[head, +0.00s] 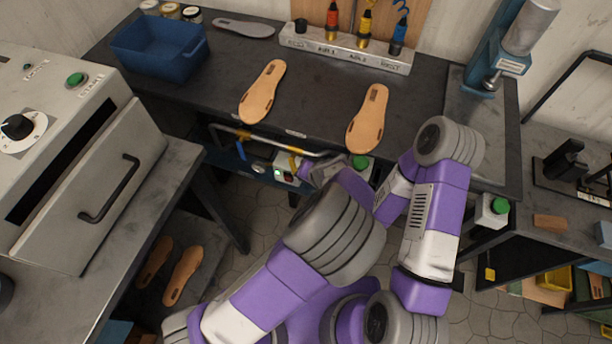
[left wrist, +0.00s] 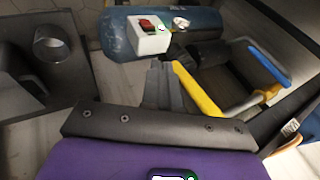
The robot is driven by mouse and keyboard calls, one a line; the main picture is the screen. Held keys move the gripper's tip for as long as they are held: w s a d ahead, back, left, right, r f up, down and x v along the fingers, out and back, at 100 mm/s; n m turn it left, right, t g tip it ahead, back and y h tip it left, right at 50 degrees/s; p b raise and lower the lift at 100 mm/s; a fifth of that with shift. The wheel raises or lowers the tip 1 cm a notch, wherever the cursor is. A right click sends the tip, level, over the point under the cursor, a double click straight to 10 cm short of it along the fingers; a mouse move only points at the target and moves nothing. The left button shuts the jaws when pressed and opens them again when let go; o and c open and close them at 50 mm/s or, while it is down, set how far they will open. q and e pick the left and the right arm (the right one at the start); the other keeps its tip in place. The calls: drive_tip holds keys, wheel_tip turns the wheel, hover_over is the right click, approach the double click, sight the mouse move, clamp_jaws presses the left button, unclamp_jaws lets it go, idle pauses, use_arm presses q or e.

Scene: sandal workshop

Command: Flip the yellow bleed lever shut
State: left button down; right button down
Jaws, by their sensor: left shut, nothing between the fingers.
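The yellow bleed lever (left wrist: 198,90) runs diagonally in the left wrist view, just right of my left gripper's fingers; I cannot tell whether they touch. In the head view it is a small yellow piece (head: 293,164) under the bench's front edge. My left gripper (left wrist: 160,68) is shut and empty. In the head view it (head: 307,170) is small and partly hidden by my own arm. Behind it in the wrist view is a blue tank (left wrist: 115,38) with a white box (left wrist: 150,41) carrying a red switch and a green light. My right gripper is not in view.
A pipe with a yellow section (head: 262,139) and a blue-handled lever (left wrist: 268,64) are close to the yellow lever. The workbench (head: 315,95) above holds two tan soles (head: 262,92) (head: 368,118) and a blue bin (head: 160,62). A grey press (head: 95,170) stands left.

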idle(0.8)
use_arm(q)
wheel_tip(320, 180, up, 10)
drive_tip(key=p, duration=0.3)
idle(0.5)
